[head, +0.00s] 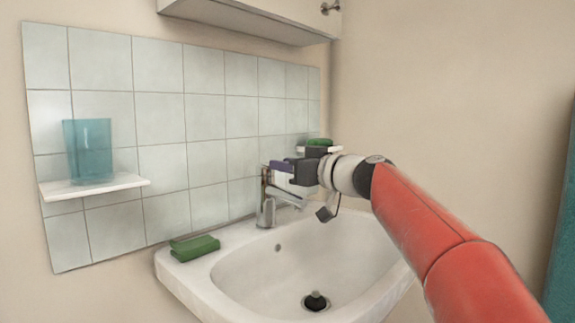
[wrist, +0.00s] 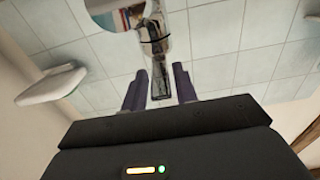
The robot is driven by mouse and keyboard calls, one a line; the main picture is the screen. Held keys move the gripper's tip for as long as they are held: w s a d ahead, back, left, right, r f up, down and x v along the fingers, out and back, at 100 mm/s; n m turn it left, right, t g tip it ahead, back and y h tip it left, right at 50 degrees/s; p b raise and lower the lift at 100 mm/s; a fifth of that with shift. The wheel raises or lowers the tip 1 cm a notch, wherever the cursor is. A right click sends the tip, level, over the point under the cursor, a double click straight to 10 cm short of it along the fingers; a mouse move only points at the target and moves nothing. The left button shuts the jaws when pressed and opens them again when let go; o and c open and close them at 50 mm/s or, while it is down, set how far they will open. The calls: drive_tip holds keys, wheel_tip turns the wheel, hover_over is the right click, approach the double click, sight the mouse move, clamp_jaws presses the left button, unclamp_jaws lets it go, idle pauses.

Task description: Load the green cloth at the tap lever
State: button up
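The chrome tap (head: 267,200) stands at the back of the white basin, and its lever is at the top. In the wrist view the lever (wrist: 161,80) lies between the two purple fingers of my gripper (wrist: 159,88), with narrow gaps seeming to show at its sides. My gripper (head: 281,166) is open at lever height, reaching in from the right. A folded green cloth (head: 195,247) lies on the basin's left rim, away from my gripper. Another green item (head: 320,142) is behind my gripper on the right shelf, and it is partly hidden.
A white basin (head: 230,283) with a dark drain plug (head: 316,300) lies below my arm. A left shelf (head: 110,186) holds a translucent teal cup (head: 88,150). A small right shelf (head: 333,149) sits close behind my gripper and also shows in the wrist view (wrist: 50,86). A cabinet (head: 250,20) hangs above.

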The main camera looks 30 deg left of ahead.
clamp_jaws()
drive_tip(key=shift+r+p, duration=0.3)
drive_tip(key=shift+p, duration=0.2)
drive_tip(key=shift+r+h+p, duration=0.15)
drive_tip(key=shift+h+p, duration=0.25)
drive_tip(key=shift+p, duration=0.15)
drive_tip(key=shift+o, duration=1.7)
unclamp_jaws()
